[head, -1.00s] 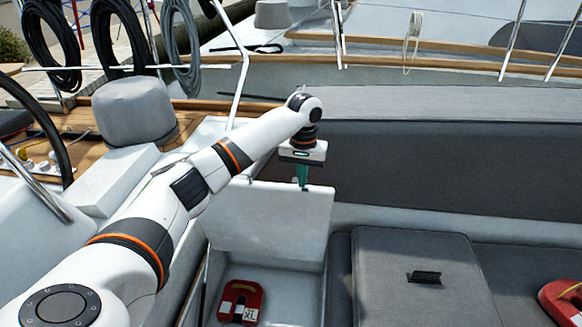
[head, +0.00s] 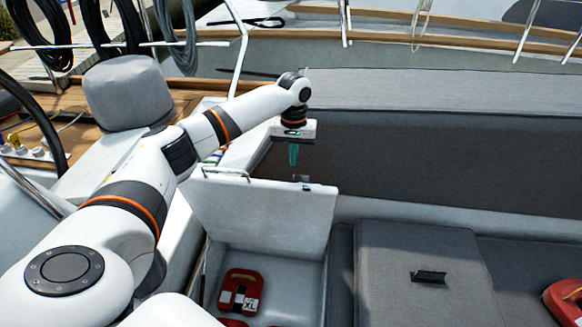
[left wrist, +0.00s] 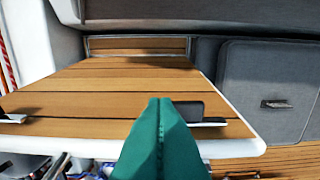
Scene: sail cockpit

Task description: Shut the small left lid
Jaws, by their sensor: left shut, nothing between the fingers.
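The small left lid (head: 262,215) is a white panel that stands raised, nearly upright, above an open locker. Its other face, with teak slats and a white rim, shows in the left wrist view (left wrist: 110,88). My left gripper (head: 293,163), with green fingers, points down just beyond the lid's top edge, on the teak side. The fingers are shut with nothing between them. In the left wrist view the fingertips (left wrist: 158,101) overlap the slats near the lid's edge; I cannot tell whether they touch. My right gripper is not in view.
The open locker holds a red life jacket (head: 240,291) marked XL. A grey seat cushion (head: 405,265) with a dark handle lies to the right, and another red item (head: 565,301) lies at the right edge. A grey backrest (head: 430,170) runs behind.

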